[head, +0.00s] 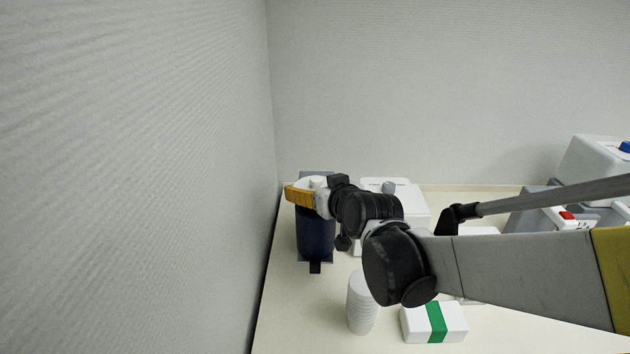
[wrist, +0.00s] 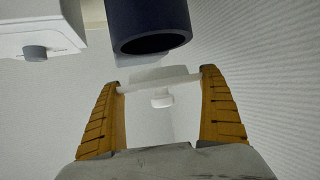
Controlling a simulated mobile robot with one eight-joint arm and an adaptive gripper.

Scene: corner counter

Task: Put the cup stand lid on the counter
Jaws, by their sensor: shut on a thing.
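The cup stand (head: 316,232) is a dark blue upright tube at the back left of the counter, close to the left wall. In the wrist view its open round end (wrist: 152,42) shows. My gripper (head: 302,195) is at the height of the stand's top in the head view. Its orange fingers (wrist: 160,88) are shut on the white lid (wrist: 136,87), which has a small round knob (wrist: 162,98). In the head view the lid (head: 317,182) is partly hidden by my gripper. The wrist view shows it apart from the tube's open end.
The counter (head: 300,318) has bare room at the front left. A stack of white cups (head: 361,305) and a white box with a green band (head: 434,322) stand there. A white device (head: 412,197) with a grey knob is right of the stand. Larger machines (head: 590,170) are far right.

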